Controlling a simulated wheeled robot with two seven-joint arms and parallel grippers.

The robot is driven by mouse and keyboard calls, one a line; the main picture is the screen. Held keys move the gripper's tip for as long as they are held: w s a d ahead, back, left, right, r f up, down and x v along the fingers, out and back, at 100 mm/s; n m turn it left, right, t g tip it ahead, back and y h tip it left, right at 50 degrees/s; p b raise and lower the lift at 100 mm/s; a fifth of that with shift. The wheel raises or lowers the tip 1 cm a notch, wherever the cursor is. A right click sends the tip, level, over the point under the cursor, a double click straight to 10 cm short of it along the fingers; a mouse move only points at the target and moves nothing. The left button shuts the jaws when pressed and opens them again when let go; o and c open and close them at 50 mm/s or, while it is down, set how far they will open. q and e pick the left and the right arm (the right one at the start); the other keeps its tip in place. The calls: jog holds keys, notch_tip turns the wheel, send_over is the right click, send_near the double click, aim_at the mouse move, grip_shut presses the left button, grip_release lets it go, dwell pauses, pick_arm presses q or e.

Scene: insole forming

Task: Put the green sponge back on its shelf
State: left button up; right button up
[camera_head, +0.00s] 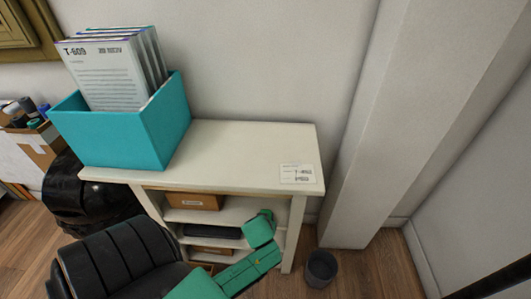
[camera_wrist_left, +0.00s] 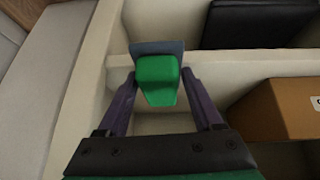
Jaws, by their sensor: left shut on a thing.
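The green sponge (camera_wrist_left: 157,80) shows in the left wrist view between the fingers of my left gripper (camera_wrist_left: 158,68). The gripper is shut on it, and a dark blue-grey part shows at the sponge's far end. The sponge is close to the cream boards of the shelf unit (camera_wrist_left: 85,85); I cannot tell whether it touches one. In the head view my left arm reaches to the front of the white shelf unit (camera_head: 235,140). The fingers and sponge cannot be made out there. My right gripper is not in view.
A brown box (camera_wrist_left: 285,112) stands right of the sponge, and a black flat item (camera_wrist_left: 255,22) lies beyond a board. On the unit's top are a teal box (camera_head: 120,135) with folders and a label (camera_head: 297,173). A dark bin (camera_head: 320,268) stands on the floor at right.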

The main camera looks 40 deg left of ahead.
aim_at(267, 210)
pick_arm(q)
jog(key=shift+w+a, duration=0.65)
jog(key=shift+w, duration=0.35)
jog(key=w+a, duration=0.1)
jog(key=w+a+b, duration=0.1)
jog(key=w, duration=0.1)
jog(key=shift+w+a+f, duration=0.1)
jog(key=shift+w+f, duration=0.1)
jog(key=shift+f, duration=0.25)
jog(key=o, duration=1.4)
jog(key=shift+o, duration=0.2)
jog(key=shift+s, duration=0.1)
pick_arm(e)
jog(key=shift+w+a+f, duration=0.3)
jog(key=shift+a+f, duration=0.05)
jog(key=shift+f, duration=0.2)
